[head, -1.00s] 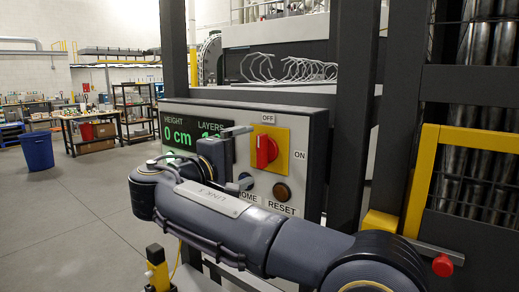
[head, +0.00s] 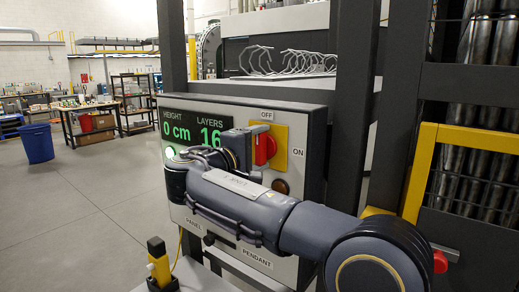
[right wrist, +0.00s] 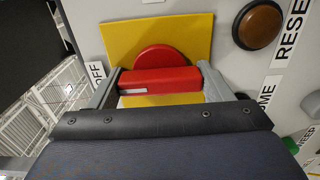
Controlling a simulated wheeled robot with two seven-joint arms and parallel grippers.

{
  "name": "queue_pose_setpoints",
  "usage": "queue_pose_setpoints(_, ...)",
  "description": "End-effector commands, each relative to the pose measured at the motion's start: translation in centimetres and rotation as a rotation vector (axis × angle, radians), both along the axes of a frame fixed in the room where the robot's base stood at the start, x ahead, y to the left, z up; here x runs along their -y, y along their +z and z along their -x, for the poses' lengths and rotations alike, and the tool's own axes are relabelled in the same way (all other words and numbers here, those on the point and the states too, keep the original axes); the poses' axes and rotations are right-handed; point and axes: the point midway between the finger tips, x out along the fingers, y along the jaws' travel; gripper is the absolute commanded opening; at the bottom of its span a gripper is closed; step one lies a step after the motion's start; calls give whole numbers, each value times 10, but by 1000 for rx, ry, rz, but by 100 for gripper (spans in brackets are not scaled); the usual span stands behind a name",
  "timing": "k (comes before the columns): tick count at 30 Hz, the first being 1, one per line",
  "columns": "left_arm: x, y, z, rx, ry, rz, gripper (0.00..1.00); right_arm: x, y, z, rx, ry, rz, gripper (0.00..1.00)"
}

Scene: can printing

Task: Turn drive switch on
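The red drive switch (head: 264,149) sits on a yellow plate (head: 281,133) on the grey control panel, its handle upright toward the OFF label (head: 266,115); the ON label (head: 298,153) is to its right. My right gripper (right wrist: 161,76) is at the switch. In the right wrist view its two fingers are spread wide, one at each end of the red handle (right wrist: 160,80); I cannot tell if they press on it. In the head view my arm hides part of the panel's lower half. My left gripper is not in view.
The panel display (head: 190,132) reads 0 cm and 16 layers. An amber RESET button (head: 281,186) is below the switch, and a green light glows left of my wrist. Dark frame posts and a yellow guard rail (head: 425,160) stand to the right. Open floor lies left.

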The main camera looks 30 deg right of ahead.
Motion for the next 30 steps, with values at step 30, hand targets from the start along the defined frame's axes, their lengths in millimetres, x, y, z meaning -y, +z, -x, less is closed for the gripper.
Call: queue_pose_setpoints(30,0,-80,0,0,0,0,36,-1,-6,0,516,0,-214,50)
